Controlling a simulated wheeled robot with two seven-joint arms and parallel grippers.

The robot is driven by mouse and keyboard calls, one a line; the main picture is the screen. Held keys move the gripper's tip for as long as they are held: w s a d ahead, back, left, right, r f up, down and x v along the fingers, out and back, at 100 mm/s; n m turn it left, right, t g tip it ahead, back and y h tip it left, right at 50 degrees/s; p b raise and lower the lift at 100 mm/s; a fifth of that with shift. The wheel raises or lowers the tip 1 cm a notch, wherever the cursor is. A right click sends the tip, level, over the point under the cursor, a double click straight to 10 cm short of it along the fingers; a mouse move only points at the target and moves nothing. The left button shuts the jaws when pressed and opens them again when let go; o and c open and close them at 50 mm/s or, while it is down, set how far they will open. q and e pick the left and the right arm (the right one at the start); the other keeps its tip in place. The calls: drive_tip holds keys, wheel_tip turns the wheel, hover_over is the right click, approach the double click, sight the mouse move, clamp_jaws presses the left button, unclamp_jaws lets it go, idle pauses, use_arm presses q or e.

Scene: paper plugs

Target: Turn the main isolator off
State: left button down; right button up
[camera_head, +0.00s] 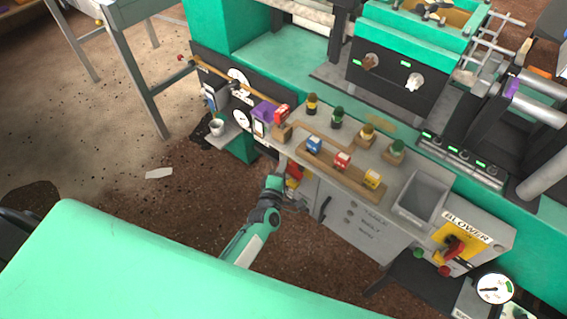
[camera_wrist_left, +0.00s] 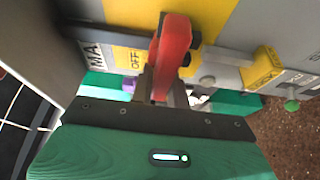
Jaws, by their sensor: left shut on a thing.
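The main isolator's red handle (camera_wrist_left: 172,48) stands out from a yellow plate (camera_wrist_left: 128,57) in the left wrist view. The plate carries an "OFF" label beside a partly hidden "MA…" label. My left gripper (camera_wrist_left: 165,92) is shut on the handle's near end. In the head view, the red and yellow isolator (camera_head: 294,174) is on the cabinet front below the bench, partly hidden by my left gripper (camera_head: 280,181). The right gripper is not in view.
A similar red switch (camera_head: 455,248) labelled "BLOWER" is at the bench's right. Colored blocks on a wooden rack (camera_head: 330,172) and a grey bin (camera_head: 419,196) sit above. A cup (camera_head: 217,126) stands on a left shelf. Brown floor lies open left of my arm.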

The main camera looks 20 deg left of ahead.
use_arm(q)
drive_tip(key=shift+f, duration=0.1)
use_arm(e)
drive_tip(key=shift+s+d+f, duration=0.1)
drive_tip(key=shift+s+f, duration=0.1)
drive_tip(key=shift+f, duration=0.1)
use_arm(q)
drive_tip(key=shift+n, duration=0.3)
drive_tip(key=c, duration=1.4)
unclamp_jaws()
drive_tip(key=shift+o, duration=0.2)
